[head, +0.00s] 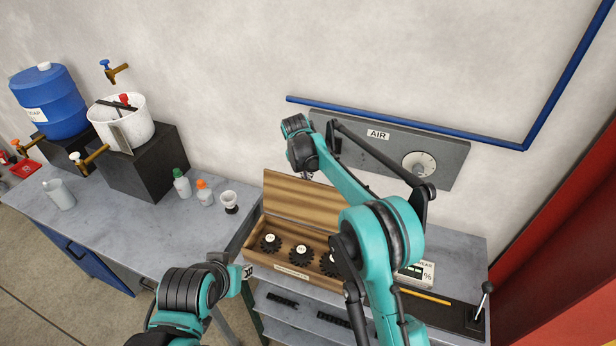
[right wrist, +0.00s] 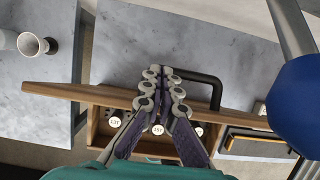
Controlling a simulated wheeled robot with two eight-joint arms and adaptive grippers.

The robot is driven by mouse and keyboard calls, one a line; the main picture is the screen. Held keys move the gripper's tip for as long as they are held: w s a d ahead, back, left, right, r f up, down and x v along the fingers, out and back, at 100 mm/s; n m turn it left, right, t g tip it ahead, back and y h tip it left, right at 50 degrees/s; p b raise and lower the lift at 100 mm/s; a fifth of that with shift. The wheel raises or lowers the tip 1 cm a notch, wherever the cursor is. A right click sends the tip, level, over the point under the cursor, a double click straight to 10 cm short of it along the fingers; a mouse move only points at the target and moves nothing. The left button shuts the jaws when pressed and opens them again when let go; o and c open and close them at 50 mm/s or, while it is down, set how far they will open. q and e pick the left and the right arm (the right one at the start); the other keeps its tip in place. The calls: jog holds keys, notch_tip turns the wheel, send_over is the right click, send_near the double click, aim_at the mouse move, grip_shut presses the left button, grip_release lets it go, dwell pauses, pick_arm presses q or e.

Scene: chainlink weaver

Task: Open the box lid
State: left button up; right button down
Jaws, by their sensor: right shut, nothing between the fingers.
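The wooden box (head: 290,277) stands open on the bench, with its lid (head: 290,197) upright at the back. Round black toothed parts (head: 301,251) with white labels lie inside. In the right wrist view the lid (right wrist: 75,93) shows nearly edge-on, with a black handle (right wrist: 215,90) on its far side. My right gripper (head: 306,176) is shut and empty at the lid's top edge, partly hidden by my arm. In the right wrist view its fingertips (right wrist: 164,73) overlap the handle; contact is unclear. My left arm is left of the box; its fingers do not show.
A white cup (head: 230,200) and two small bottles (head: 182,184) stand left of the box. A wall panel with a gauge (head: 419,164) is behind it. A lever (head: 480,303) stands at the bench's right end. The bench left of the cup has free room.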

jog(key=v, duration=1.1)
jog(key=s+d+f+m+b, duration=0.1)
jog(key=s+d+m+b, duration=0.6)
jog(key=s+d+m, duration=0.15)
jog(key=s+d+f+m+t+b, duration=0.1)
jog(key=s+d+f+m+b, duration=0.3)
jog(key=s+f+m, duration=0.4)
jog(key=s+d+f+m+t+b, duration=0.1)
jog(key=s+d+f+m+b, duration=0.4)
jog(key=s+f+m, duration=0.3)
jog(key=s+d+f+m+t+y+b, duration=0.1)
jog(key=s+d+f+m+b, duration=0.4)
jog(key=s+f+m, duration=0.3)
jog(key=s+b, duration=0.1)
jog(key=s, duration=0.2)
jog(key=shift+t, duration=0.4)
